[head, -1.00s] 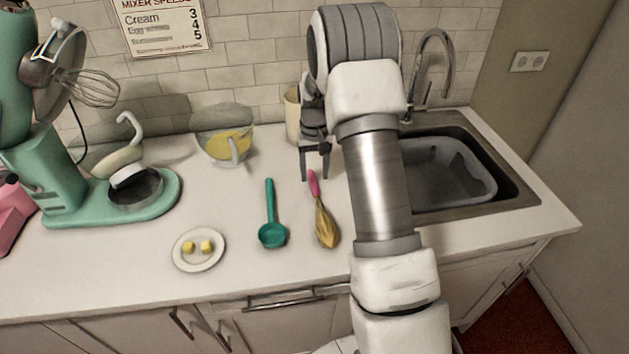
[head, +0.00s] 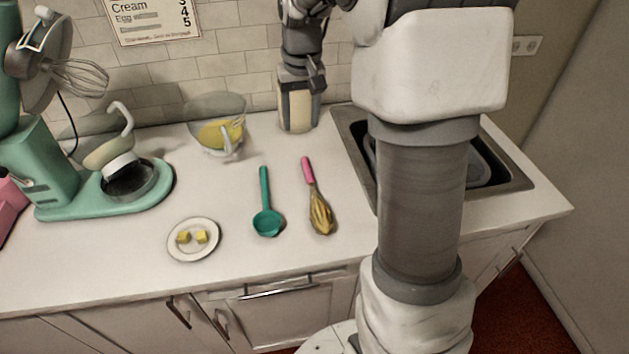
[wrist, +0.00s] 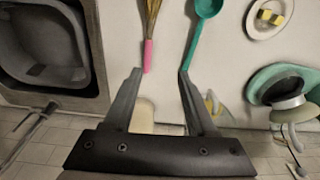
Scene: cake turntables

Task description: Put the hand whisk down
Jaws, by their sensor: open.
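The hand whisk (head: 317,199) lies on the white counter, its pink handle pointing to the wall and its yellowish wire head toward the front edge. It also shows in the wrist view (wrist: 149,45), beyond my fingertips. My gripper (head: 300,84) is raised near the wall, in front of the cream canister. In the wrist view my gripper (wrist: 159,72) is open, with nothing between its fingers. It is apart from the whisk.
A teal ladle (head: 267,215) lies left of the whisk. A plate with butter cubes (head: 192,258), a glass jug of yellow liquid (head: 218,134) and a green mixer (head: 52,172) stand further left. A cream canister (head: 298,118) stands at the wall. A sink (head: 351,125) is at right.

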